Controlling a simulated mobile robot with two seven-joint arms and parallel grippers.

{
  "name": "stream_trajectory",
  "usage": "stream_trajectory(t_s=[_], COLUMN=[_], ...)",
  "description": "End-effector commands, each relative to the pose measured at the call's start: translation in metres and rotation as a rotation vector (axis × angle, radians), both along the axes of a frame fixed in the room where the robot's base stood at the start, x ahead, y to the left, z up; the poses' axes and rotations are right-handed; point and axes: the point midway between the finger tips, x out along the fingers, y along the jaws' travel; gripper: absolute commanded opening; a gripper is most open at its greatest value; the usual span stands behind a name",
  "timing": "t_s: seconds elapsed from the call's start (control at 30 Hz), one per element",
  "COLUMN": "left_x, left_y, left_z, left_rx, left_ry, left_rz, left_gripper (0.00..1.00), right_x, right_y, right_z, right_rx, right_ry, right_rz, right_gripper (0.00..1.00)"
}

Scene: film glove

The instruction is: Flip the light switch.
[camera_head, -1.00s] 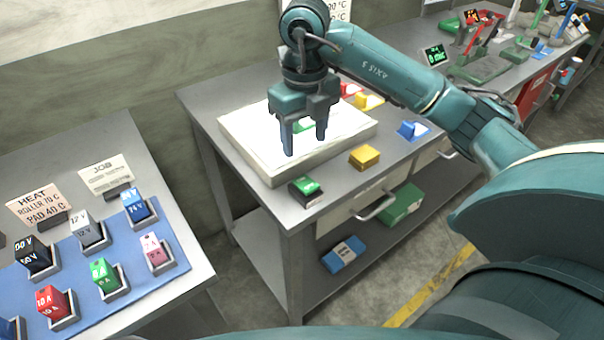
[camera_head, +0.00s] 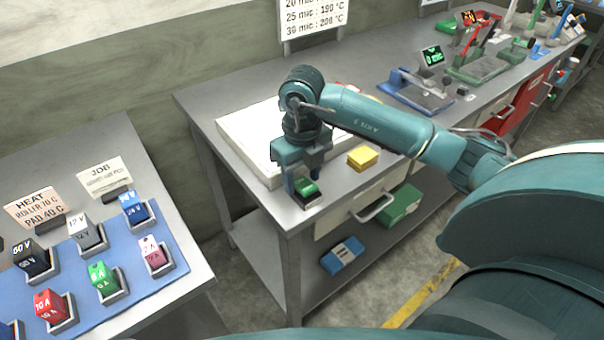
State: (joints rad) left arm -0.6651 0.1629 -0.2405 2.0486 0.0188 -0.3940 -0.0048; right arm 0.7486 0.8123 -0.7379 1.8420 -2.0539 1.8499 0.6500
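The light switch appears to be the small green rocker (camera_head: 306,186) on a dark base at the front left corner of the middle bench (camera_head: 240,180). My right gripper (camera_head: 304,180) points down right at the rocker, its fingers spread and just behind or beside the green part. I cannot tell whether they touch it. A flat white slab or light panel (camera_head: 245,135) lies behind the switch, partly hidden by my gripper and arm. My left gripper is not in view.
A yellow block (camera_head: 363,158) sits right of the switch. On the left bench, a blue mat (camera_head: 75,295) holds several coloured labelled blocks in holders. Below the middle bench, a shelf carries a blue box (camera_head: 342,254) and a green box (camera_head: 400,206). Instruments stand farther back right.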

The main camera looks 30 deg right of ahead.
Motion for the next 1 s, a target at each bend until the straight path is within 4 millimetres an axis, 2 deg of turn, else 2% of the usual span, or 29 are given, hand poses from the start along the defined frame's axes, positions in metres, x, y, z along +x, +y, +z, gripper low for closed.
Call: stream_trajectory(t_s=[0.03, 0.47, 0.67, 1.0], left_x=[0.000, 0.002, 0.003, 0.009], left_y=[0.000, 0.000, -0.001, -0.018], left_z=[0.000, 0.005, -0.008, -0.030], left_rx=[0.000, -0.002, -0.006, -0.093], left_ry=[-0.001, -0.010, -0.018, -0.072], left_rz=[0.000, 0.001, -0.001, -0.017], left_gripper=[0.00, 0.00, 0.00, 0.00], right_x=[0.000, 0.000, -0.001, -0.007], right_y=[0.000, 0.000, -0.001, -0.002], right_z=[0.000, 0.001, -0.005, -0.005], right_rx=[0.000, 0.000, 0.002, 0.022], right_ry=[0.000, 0.000, -0.060, -0.309], right_rz=[0.000, 0.000, -0.001, -0.002], right_gripper=[0.44, 0.10, 0.10, 0.10])
